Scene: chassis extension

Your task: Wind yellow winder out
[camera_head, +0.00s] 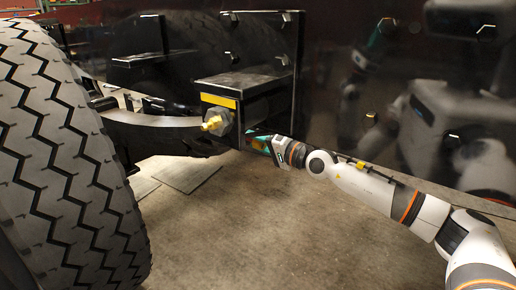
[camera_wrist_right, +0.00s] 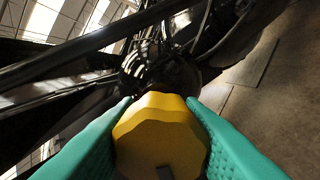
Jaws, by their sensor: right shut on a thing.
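The yellow winder (camera_wrist_right: 160,135) is a faceted yellow knob, large in the right wrist view. The two teal fingers of my right gripper (camera_wrist_right: 158,128) sit on either side of it and are shut on it. In the head view my right gripper (camera_head: 259,144) reaches in from the right, its teal fingers at the lower right of a black box on the chassis. The knob between the fingers is hidden there. A yellow fitting (camera_head: 213,124) on a grey hexagonal part shows left of the gripper; I cannot tell whether it belongs to the winder. My left gripper is not in view.
A large tyre (camera_head: 70,160) fills the left side. The black box (camera_head: 245,82) with a yellow stripe stands above the gripper. A glossy dark panel (camera_head: 330,80) behind it reflects my body. The concrete floor (camera_head: 260,230) below is clear.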

